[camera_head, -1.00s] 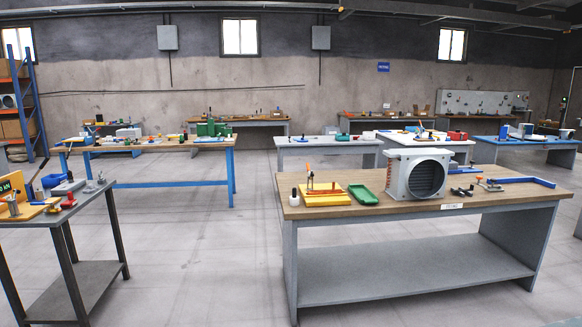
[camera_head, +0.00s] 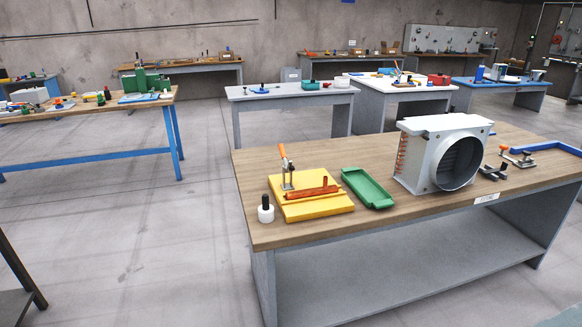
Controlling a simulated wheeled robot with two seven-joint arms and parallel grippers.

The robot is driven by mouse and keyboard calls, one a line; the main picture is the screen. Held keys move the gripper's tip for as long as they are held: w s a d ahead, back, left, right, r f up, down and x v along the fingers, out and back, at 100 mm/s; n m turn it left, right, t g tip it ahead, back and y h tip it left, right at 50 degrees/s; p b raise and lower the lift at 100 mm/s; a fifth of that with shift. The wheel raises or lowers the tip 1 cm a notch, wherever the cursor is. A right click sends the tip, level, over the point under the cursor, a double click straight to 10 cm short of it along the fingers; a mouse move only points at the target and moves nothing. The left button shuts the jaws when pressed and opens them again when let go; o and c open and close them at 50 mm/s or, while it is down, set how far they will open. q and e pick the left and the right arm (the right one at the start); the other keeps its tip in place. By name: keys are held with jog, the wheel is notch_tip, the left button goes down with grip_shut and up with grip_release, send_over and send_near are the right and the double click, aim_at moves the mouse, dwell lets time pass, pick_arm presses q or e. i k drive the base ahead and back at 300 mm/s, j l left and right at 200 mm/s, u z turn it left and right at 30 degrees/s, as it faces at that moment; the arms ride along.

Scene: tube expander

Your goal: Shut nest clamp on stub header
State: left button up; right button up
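A yellow nest block (camera_head: 318,205) lies on the left part of the wooden bench top in the head view. A copper-coloured stub header (camera_head: 312,194) lies along it, with a short stub standing up at its right end. A toggle clamp (camera_head: 286,170) is mounted at the back left of the block. Its orange handle (camera_head: 282,151) points up, so the clamp looks open. Neither of my grippers is in view.
On the same bench (camera_head: 262,165) are a white, black-topped tool (camera_head: 266,209), a green tray (camera_head: 367,188), a grey fan-coil housing (camera_head: 440,155), small clamps (camera_head: 518,157) and a blue bracket (camera_head: 545,147). Open floor (camera_head: 150,220) lies left of the bench.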

aim_at(283, 153)
jog(key=i+j+u, duration=0.1)
jog(key=i+j, duration=0.2)
jog(key=i, duration=0.15)
jog(key=i+j+u, duration=0.1)
jog(key=i+j, duration=0.15)
jog(key=i, duration=0.2)
jog(key=i+j+u, duration=0.1)
jog(key=i, duration=0.4)
jog(key=i+j+u, duration=0.1)
jog(key=i+j, duration=0.2)
jog(key=i, duration=0.2)
